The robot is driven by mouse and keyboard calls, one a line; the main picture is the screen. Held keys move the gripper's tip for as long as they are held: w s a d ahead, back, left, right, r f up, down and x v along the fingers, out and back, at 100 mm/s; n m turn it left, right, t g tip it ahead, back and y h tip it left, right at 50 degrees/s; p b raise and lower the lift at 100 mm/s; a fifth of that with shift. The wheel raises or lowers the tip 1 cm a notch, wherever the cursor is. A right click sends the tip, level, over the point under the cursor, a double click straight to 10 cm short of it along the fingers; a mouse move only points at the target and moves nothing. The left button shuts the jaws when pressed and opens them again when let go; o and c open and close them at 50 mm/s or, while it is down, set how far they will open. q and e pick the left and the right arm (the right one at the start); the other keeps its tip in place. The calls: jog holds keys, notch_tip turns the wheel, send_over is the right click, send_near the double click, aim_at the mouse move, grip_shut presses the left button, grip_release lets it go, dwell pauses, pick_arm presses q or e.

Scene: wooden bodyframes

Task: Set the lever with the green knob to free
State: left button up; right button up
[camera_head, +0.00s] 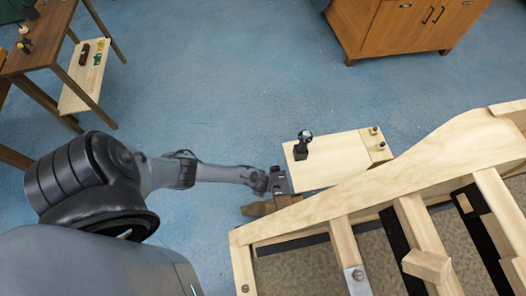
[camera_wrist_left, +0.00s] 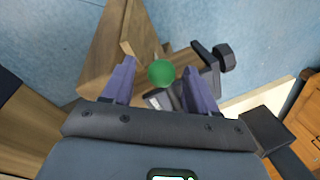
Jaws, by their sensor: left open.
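The green knob (camera_wrist_left: 161,73) is round and shows in the left wrist view between the two fingers of my left gripper (camera_wrist_left: 159,67). The fingers are open, with a visible gap on each side of the knob. In the head view my left gripper (camera_head: 281,184) is at the near left corner of the light wooden board, beside the wooden frame; the green knob does not show there. The lever's shaft is mostly hidden behind the knob, and no free marking can be read. My right gripper is in neither view.
A light wooden board (camera_head: 335,163) carries a black upright fitting (camera_head: 303,144). The large wooden frame (camera_head: 372,190) fills the lower right. A wooden table (camera_head: 43,40) stands at upper left, a cabinet (camera_head: 392,26) at upper right. The blue floor between is clear.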

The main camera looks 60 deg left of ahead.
pick_arm(q)
jog(key=shift+r+p, duration=0.35)
jog(key=shift+r, duration=0.15)
notch_tip(320, 180, up, 10)
jog(key=s+d+p, duration=0.1)
jog(key=p, duration=0.2)
jog(key=shift+s+d+f+p, duration=0.15)
jog(key=shift+s+f+p, duration=0.05)
jog(key=shift+s+p, duration=0.1)
